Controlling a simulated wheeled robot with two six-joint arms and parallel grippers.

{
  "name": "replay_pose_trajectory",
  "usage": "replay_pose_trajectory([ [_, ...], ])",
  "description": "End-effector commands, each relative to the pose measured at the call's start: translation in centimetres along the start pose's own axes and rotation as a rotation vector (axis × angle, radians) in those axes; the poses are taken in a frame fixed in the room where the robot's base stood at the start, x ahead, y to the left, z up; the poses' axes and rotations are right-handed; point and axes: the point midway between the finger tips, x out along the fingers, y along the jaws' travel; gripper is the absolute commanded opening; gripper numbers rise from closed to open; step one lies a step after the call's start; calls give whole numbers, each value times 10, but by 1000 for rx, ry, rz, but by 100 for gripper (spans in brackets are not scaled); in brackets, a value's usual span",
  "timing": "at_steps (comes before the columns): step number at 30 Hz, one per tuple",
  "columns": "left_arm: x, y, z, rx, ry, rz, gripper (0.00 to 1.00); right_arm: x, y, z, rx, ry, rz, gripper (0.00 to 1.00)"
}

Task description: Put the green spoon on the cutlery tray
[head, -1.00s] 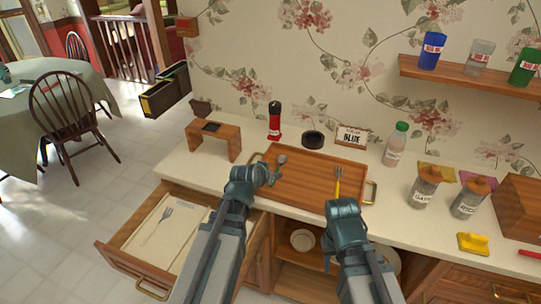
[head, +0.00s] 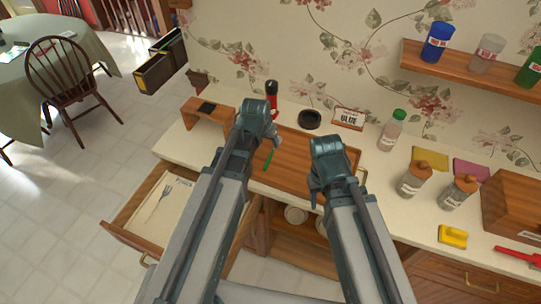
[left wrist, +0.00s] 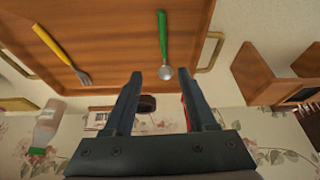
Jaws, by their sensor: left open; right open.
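The green spoon (head: 268,159) lies on a wooden tray (head: 300,176) with brass handles on the counter. In the left wrist view the whole spoon (left wrist: 163,42) shows, its metal bowl towards my gripper. My left gripper (head: 260,135) is open; in the left wrist view its empty fingers (left wrist: 160,88) point at the bowl, which lines up between the tips, apparently without contact. A yellow-handled fork (left wrist: 58,48) lies on the same tray (left wrist: 110,25); my right arm hides it in the head view. My right gripper (head: 320,185) is open over the tray's right front part.
An open drawer (head: 133,236) at lower left holds a pale insert with a grey fork (head: 157,199). Jars (head: 415,178) stand at right.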

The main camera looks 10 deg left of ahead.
Motion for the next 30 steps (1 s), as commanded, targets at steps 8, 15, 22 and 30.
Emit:
replay_pose_trajectory([
  [8, 47, 0, 1, 0, 1, 0, 57, 44, -4, -3, 2, 0, 0, 46],
  [15, 75, -1, 1, 0, 1, 0, 57, 70, -7, -4, 2, 0, 0, 46],
  [22, 76, -1, 0, 0, 1, 0, 57, 70, -7, -4, 2, 0, 0, 46],
  [30, 99, -5, 1, -1, 1, 1, 57, 91, -9, -6, 2, 0, 0, 46],
])
